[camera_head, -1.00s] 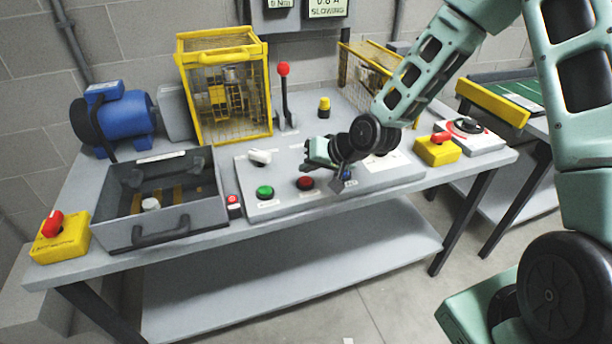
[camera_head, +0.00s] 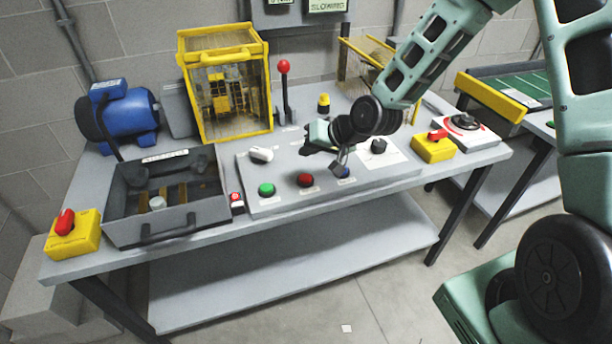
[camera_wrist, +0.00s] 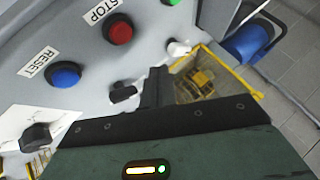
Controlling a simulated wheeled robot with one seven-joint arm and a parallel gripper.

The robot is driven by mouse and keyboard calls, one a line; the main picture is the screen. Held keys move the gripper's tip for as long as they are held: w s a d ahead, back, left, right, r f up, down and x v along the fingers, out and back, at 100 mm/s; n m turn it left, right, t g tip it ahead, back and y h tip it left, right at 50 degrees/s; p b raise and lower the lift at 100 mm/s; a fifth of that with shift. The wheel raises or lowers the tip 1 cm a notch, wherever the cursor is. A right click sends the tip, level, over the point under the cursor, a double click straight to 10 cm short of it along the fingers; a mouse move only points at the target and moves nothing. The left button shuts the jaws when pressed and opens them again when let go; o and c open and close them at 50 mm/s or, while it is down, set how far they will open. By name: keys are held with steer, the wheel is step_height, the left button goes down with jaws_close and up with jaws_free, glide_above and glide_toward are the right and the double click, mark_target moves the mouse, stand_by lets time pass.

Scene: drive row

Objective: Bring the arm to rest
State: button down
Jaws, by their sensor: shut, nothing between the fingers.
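My gripper (camera_head: 322,145) is shut and empty. In the head view it hangs in front of and above the middle of the grey control panel (camera_head: 230,199), close to the blue button (camera_head: 342,172), and covers part of the panel. In the wrist view the dark fingers (camera_wrist: 155,88) stand together above the panel, apart from the red STOP button (camera_wrist: 118,32) and the blue RESET button (camera_wrist: 63,74). My arm reaches in from the right, bent at the elbow.
On the bench are a yellow guarded cage (camera_head: 262,132), a red-knobbed lever (camera_head: 284,68), a blue motor (camera_head: 128,120), an open grey box (camera_head: 170,236) and yellow switch boxes at left (camera_head: 88,236) and right (camera_head: 434,151). A green conveyor (camera_head: 520,84) stands at right.

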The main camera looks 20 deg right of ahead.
steer(key=s+a+r+n+g+h, duration=0.1)
steer(key=s+a+r+n+g, duration=0.1)
steer(key=s+a, duration=0.3)
steer(key=s+a+r+n+g+h, duration=0.1)
steer(key=s+a+r+n+g, duration=0.15)
steer(key=s, duration=0.45)
steer(key=s+r+n+g+h, duration=0.1)
steer(key=s+r, duration=0.3)
steer(key=s, duration=0.6)
steer(key=s+r+n+g+h, duration=0.1)
steer(key=s+r+n+g, duration=0.1)
steer(key=s, duration=0.8)
steer(key=shift+s+d+r+n+h, duration=0.3)
steer(key=shift+d+r+n+h, duration=0.1)
steer(key=shift+r+n, duration=0.55)
